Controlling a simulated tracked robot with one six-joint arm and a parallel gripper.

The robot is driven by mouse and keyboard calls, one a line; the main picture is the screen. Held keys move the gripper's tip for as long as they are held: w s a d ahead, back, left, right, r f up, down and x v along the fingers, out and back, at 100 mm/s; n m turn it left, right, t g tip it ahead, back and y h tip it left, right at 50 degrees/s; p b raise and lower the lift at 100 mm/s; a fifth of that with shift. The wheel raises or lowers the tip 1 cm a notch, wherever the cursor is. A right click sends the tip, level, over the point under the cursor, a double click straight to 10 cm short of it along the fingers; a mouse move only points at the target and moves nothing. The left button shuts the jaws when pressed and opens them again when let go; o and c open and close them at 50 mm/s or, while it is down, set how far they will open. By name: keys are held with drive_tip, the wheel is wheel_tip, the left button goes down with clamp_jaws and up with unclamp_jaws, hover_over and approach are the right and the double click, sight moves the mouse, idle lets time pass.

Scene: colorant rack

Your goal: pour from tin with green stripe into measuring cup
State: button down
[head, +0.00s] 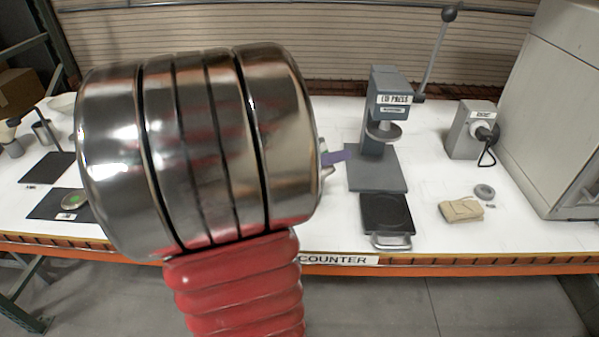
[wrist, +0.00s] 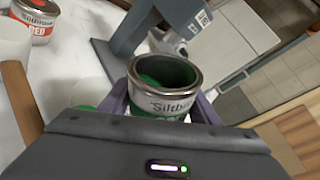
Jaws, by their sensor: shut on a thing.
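My gripper (wrist: 160,106) is shut on a tin (wrist: 166,92) with a pale "Siltb..." label and a green band, its purple fingers on either side. The tin's mouth is open and green shows inside. In the head view my large metal arm link hides the held tin and most of my gripper; only a purple finger (head: 335,157) shows. A pale round shape (wrist: 88,92) with a green patch lies left of the tin in the wrist view, partly hidden by my gripper. I cannot tell whether it is the measuring cup.
A tin with a red label (wrist: 37,20) stands at the wrist view's upper left. A press (head: 385,110), a flat black scale (head: 386,215), a tan cloth (head: 460,209) and a grey box (head: 474,130) are on the counter. A dark mat (head: 45,205) lies at left.

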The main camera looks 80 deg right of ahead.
drive_tip(key=shift+w+d+r, duration=0.1)
drive_tip(key=shift+w, duration=0.05)
idle(0.7)
drive_tip(key=shift+w+f+n+g+p, duration=0.1)
drive_tip(key=shift+f+n+g+p, duration=0.2)
drive_tip(key=shift+n+p, duration=0.6)
idle(1.5)
drive_tip(key=shift+r+n+p, duration=0.4)
drive_tip(key=shift+r+n, duration=0.05)
drive_tip(key=shift+n, duration=0.25)
idle(1.8)
drive_tip(key=shift+f+n+g+p, duration=0.2)
drive_tip(key=shift+n+g+p, duration=0.2)
drive_tip(key=shift+n, duration=0.1)
idle(1.7)
